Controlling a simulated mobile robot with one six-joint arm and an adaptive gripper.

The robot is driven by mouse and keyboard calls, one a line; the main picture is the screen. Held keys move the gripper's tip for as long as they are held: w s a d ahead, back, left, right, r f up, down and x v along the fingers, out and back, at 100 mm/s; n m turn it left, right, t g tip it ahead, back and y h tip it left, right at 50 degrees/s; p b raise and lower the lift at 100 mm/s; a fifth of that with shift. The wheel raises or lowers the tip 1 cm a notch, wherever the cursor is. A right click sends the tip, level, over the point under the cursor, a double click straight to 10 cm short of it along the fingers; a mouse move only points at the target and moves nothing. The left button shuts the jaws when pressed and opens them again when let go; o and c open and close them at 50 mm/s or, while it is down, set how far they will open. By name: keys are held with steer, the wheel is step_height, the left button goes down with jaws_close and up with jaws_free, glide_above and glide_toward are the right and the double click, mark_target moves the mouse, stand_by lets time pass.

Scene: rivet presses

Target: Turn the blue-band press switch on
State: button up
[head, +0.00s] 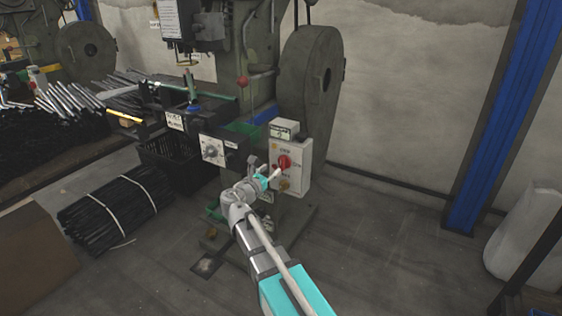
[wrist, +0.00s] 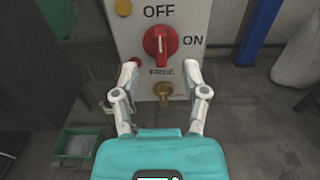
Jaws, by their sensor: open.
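The switch is a red rotary knob (wrist: 160,42) on a pale control box (head: 293,155) on the side of the green-grey press (head: 250,50). The knob also shows in the head view (head: 284,162). Its grip bar stands about upright, in line with the OFF label above; ON is at the right and FREE below. A blue strip (head: 270,115) shows on the press beside the box. My gripper (wrist: 160,78) is open and empty, with its fingers spread either side of the FREE label, lower than the knob. It appears close to the box in the head view (head: 266,176).
A brass key-like part (wrist: 162,92) sits under the knob. A second box with a dial (head: 213,150) is to the left. A black crate (head: 165,153) and bundled rods (head: 115,205) lie left. Floor at the right is clear up to a blue post (head: 500,120).

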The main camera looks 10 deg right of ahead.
mark_target(281, 161)
steer(key=x, duration=0.7)
steer(key=shift+w+d, duration=0.1)
steer(key=shift+w, duration=0.05)
jaws_close()
